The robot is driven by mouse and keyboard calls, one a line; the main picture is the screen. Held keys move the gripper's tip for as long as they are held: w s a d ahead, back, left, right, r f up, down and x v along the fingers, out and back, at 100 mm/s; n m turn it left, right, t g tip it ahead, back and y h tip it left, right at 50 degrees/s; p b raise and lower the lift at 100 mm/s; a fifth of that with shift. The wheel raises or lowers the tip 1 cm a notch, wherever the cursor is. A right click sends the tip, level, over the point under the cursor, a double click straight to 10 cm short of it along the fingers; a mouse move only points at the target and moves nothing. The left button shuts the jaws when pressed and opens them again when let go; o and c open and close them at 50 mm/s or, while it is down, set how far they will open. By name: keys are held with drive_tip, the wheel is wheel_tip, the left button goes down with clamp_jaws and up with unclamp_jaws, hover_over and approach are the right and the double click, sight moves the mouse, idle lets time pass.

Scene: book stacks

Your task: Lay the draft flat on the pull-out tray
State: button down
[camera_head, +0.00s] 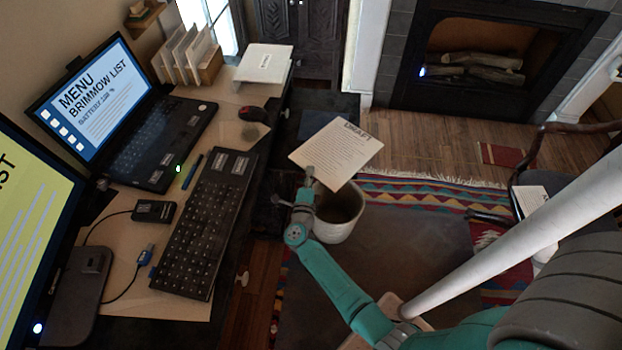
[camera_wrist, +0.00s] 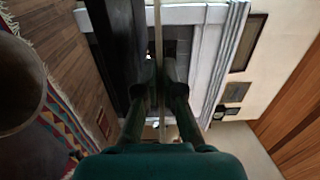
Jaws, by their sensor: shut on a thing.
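The draft (camera_head: 336,153) is a white printed sheet in the head view, held up in the air over the floor to the right of the desk. My gripper (camera_head: 309,180) is shut on its near left edge. In the wrist view my gripper (camera_wrist: 160,88) pinches the sheet, which shows edge-on as a thin pale strip (camera_wrist: 158,35). A dark flat surface (camera_head: 318,122) juts from the desk's right side behind the sheet. It may be the pull-out tray; the sheet hides part of it.
A pale bin (camera_head: 337,228) stands below the sheet. The desk holds a keyboard (camera_head: 205,220), a laptop (camera_head: 150,140), a red-black mouse (camera_head: 253,114) and a white paper stack (camera_head: 264,63). A chair (camera_head: 530,180) stands at the right, near the fireplace (camera_head: 480,60).

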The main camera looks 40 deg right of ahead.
drive_tip(key=shift+f, duration=2.2)
drive_tip(key=c, duration=1.3)
unclamp_jaws()
drive_tip(key=v, duration=1.2)
